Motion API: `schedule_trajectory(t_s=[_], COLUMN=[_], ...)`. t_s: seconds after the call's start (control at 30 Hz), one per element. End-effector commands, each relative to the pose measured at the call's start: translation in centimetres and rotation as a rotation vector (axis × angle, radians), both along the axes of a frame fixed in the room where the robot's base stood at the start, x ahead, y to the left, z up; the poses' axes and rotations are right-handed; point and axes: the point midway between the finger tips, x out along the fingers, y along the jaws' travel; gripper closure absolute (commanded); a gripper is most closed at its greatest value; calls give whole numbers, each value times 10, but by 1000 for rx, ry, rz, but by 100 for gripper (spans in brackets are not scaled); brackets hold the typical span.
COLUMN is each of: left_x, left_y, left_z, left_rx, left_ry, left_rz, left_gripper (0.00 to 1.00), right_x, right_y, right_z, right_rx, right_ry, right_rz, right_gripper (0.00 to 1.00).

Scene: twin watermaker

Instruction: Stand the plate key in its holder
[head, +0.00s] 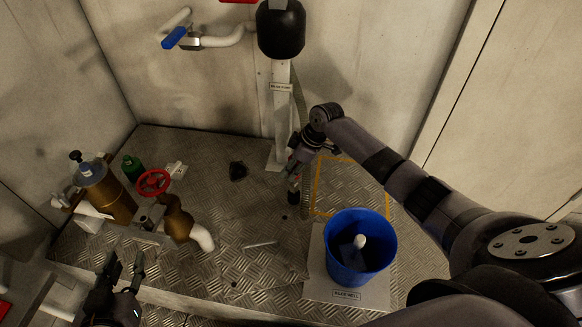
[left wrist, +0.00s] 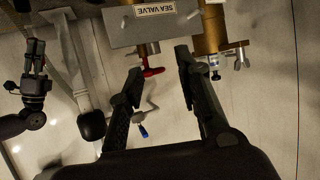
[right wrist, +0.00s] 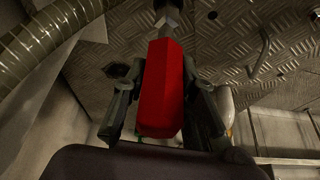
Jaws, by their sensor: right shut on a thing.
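My right gripper (head: 297,172) is shut on a tool with a red handle, which I take to be the plate key (right wrist: 163,90). The handle lies between the fingers and a metal shaft runs on from its far end. In the head view the tool points down beside the white post, mostly hidden by the gripper. Where the shaft's tip ends is unclear. I cannot identify the holder for certain; a small dark object (head: 238,171) sits on the floor plate left of the gripper. My left gripper (head: 126,268) is open and empty near the sea valve assembly.
A blue bucket (head: 333,262) with a white item inside stands at front right. A red valve wheel (head: 153,182) and brass fittings stand at left. A thin rod (head: 261,244) lies on the tread plate (head: 240,215). A ribbed hose (right wrist: 45,50) runs close to the right gripper.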

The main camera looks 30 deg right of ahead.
Motion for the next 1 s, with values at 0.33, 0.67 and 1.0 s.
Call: schedule_trajectory(t_s=[0.33,0.67,1.0], left_x=[-3,-10,-15], left_y=[1,4,8], left_z=[-5,-15,-21], left_rx=[6,19,30], left_ry=[31,88,131], left_rz=[2,6,12], left_gripper=[68,68,68], right_x=[0,0,0], right_y=[0,0,0], right_z=[1,1,1], right_rx=[1,1,1], right_ry=[-1,-1,-1], right_rz=[0,0,0], right_gripper=[94,94,94])
